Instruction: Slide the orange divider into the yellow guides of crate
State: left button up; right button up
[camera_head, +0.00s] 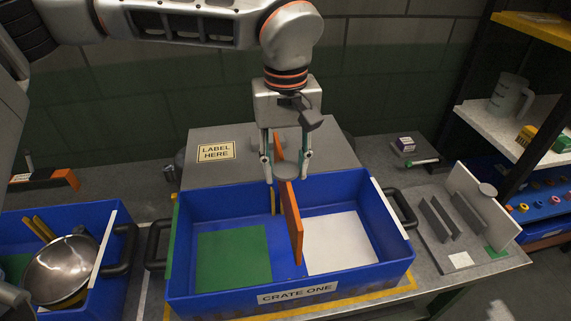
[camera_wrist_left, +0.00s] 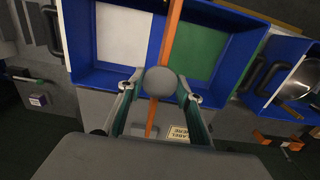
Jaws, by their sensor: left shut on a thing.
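The blue crate marked CRATE ONE (camera_head: 280,300) stands on the bench, with a green panel on the left of its floor and a white one on the right. The orange divider (camera_head: 293,232) stands on edge over the middle, between the panels; its far end reaches past the back rim. A yellow guide (camera_head: 273,200) shows on the inner back wall, just left of the divider; the front guide is hidden. My left gripper (camera_head: 287,172) is shut on the divider's round grey knob (camera_wrist_left: 160,82) from above. I cannot tell whether the divider's edges sit in the guides. My right gripper is not in view.
A grey box with a LABEL HERE sign (camera_head: 216,151) stands behind the crate. A second blue crate (camera_head: 112,275) with a metal bowl (camera_head: 62,268) is at the left. A slotted grey rack (camera_head: 440,215) stands to the right, with shelves beyond.

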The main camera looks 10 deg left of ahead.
pick_arm(q)
notch_tip(320, 180, down, 2)
jog(key=shift+b, duration=0.5)
jog(key=shift+f+b, duration=0.4)
jog(key=shift+f, duration=0.35)
jog(key=shift+f+b, duration=0.45)
jog(key=shift+f, duration=0.55)
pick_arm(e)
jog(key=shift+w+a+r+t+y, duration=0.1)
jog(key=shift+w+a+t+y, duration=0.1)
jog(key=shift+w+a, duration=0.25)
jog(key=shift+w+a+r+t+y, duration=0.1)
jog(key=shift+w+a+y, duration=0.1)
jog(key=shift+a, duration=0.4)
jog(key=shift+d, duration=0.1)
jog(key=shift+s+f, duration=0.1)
pick_arm(q)
jog(key=shift+p, duration=0.45)
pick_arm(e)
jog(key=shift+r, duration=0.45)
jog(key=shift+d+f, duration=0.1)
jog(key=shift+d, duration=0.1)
